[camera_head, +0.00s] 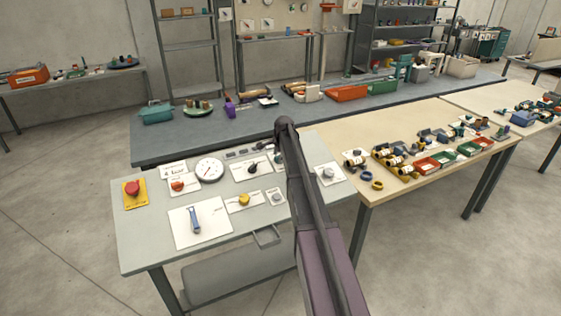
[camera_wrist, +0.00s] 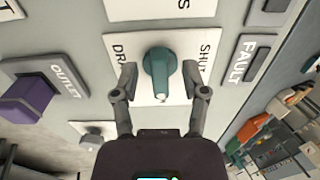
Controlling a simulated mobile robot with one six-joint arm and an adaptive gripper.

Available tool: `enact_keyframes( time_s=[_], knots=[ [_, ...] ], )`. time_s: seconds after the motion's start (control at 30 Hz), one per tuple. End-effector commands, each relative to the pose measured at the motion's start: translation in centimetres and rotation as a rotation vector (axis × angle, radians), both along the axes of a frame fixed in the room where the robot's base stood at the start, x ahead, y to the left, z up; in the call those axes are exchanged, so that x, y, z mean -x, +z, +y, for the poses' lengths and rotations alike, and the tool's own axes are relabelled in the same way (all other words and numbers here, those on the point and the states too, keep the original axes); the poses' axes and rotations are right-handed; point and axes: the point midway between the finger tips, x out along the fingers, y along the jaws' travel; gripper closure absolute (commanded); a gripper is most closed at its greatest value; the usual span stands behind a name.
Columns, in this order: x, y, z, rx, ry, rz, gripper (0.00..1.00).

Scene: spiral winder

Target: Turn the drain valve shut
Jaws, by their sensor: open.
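The drain valve (camera_wrist: 158,70) is a teal knob on a white plate (camera_wrist: 142,30) in the wrist view. The letters "DR" show on the plate's left and "SHUT" on its right, partly cut or covered. The knob's narrow handle points down the picture, with a pale mark at its lower end. My gripper (camera_wrist: 159,78) is open, with one finger on each side of the knob and a visible gap to it. In the head view, my arm crosses the right part of the panel, and I cannot make out the fingertips there.
In the wrist view, a purple outlet knob (camera_wrist: 28,98) stands left, a grey button (camera_wrist: 92,138) lower left and a dark fault indicator (camera_wrist: 262,62) right. The head view shows the grey panel table (camera_head: 150,245) with a gauge (camera_head: 209,170), a red button (camera_head: 132,188) and a blue lever (camera_head: 194,221).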

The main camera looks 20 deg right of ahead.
Motion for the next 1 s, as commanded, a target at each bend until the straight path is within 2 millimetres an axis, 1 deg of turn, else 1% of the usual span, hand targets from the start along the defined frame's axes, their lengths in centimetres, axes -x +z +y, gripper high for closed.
enact_keyframes(
  time_s=[0.03,0.13,0.53,0.57,0.6,0.67,0.7,0.73,0.77,0.87,0.9,0.93,1.0],
  knots=[
    [-0.1,-0.5,0.0,0.0,0.0,0.0,0.43],
    [-0.2,-0.7,0.0,0.0,0.0,0.0,0.43],
    [-0.3,-0.8,0.1,0.0,0.001,0.0,0.43],
    [-0.3,-0.8,0.1,0.0,0.001,0.0,0.46],
    [-0.3,-0.8,0.1,0.0,0.001,0.0,0.58],
    [-0.3,-0.8,0.1,0.0,0.001,0.0,0.76],
    [-0.3,-0.8,0.1,0.0,0.001,0.0,0.87],
    [-0.3,-0.8,0.1,0.0,0.001,0.0,0.96],
    [-0.3,-0.8,0.1,0.0,0.001,0.0,1.0],
    [-0.3,-0.8,0.1,0.0,0.001,0.0,1.0],
    [-0.5,-0.8,-2.5,0.0,-0.007,0.0,1.0],
    [-0.3,-0.8,-1.4,0.001,-0.001,0.0,1.0],
    [-0.3,-0.7,-0.8,0.002,0.0,-0.001,1.0]
  ],
)
